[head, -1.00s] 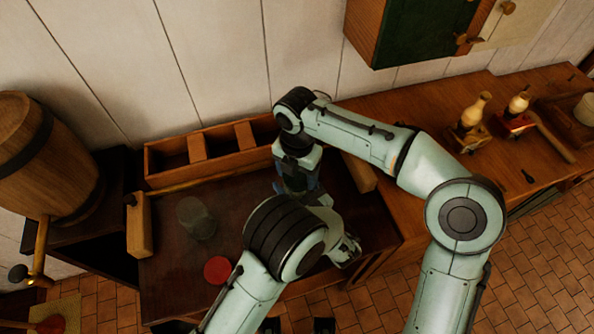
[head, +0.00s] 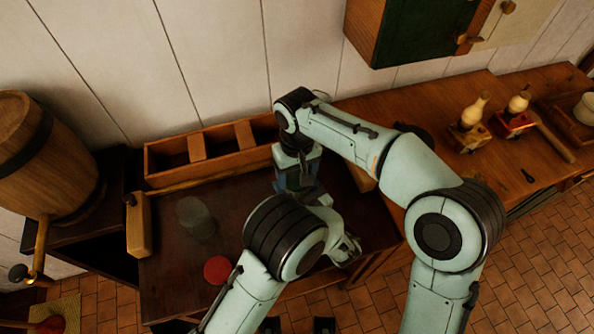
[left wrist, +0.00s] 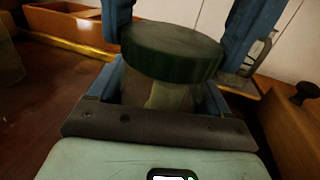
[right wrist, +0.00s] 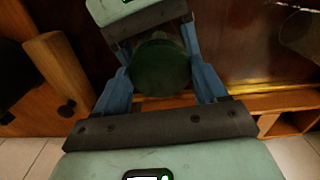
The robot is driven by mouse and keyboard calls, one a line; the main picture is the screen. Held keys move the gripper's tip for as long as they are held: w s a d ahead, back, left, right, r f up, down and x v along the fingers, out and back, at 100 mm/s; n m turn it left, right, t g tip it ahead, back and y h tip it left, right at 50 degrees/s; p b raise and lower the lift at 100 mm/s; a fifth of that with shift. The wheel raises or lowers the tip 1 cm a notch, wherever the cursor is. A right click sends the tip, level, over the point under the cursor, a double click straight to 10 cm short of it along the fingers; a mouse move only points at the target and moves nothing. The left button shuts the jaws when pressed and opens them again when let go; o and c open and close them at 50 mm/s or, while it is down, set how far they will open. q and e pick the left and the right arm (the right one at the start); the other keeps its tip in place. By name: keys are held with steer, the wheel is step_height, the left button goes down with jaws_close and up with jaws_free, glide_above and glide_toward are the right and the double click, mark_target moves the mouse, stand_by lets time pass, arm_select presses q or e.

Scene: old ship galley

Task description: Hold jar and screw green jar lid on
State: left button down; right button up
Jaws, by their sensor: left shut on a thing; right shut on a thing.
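The green lid (left wrist: 172,50) sits level at the top of the clear glass jar (left wrist: 165,95) in the left wrist view. I cannot tell how tightly it is seated. My left gripper (left wrist: 162,92) is shut on the jar from the side, below the lid. My right gripper (right wrist: 160,68) comes from above, shut on the lid; the lid also shows from above in the right wrist view (right wrist: 160,66). In the head view the right gripper (head: 297,186) hangs over the dark worktop. My arms hide the jar and most of the left gripper there.
Another glass jar (head: 196,217) and a red lid (head: 217,269) stand on the worktop (head: 165,265) at left. A wooden divided box (head: 205,148) lies along the wall. A wooden block (head: 138,225) is at the left edge, and a barrel (head: 45,160) stands farther left.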

steer(key=m, duration=0.4)
steer(key=shift+m, duration=0.4)
steer(key=o, duration=1.2)
steer(key=shift+c, duration=0.2)
steer(key=shift+r, duration=2.25)
steer(key=shift+c, duration=0.4)
steer(key=shift+r+n, duration=0.15)
steer(key=shift+n, duration=0.65)
steer(key=n, duration=0.1)
steer(key=r+n, duration=0.1)
steer(key=shift+n, duration=0.4)
step_height(320, 180, up, 2)
steer(key=n, duration=0.4)
steer(key=shift+r, duration=0.1)
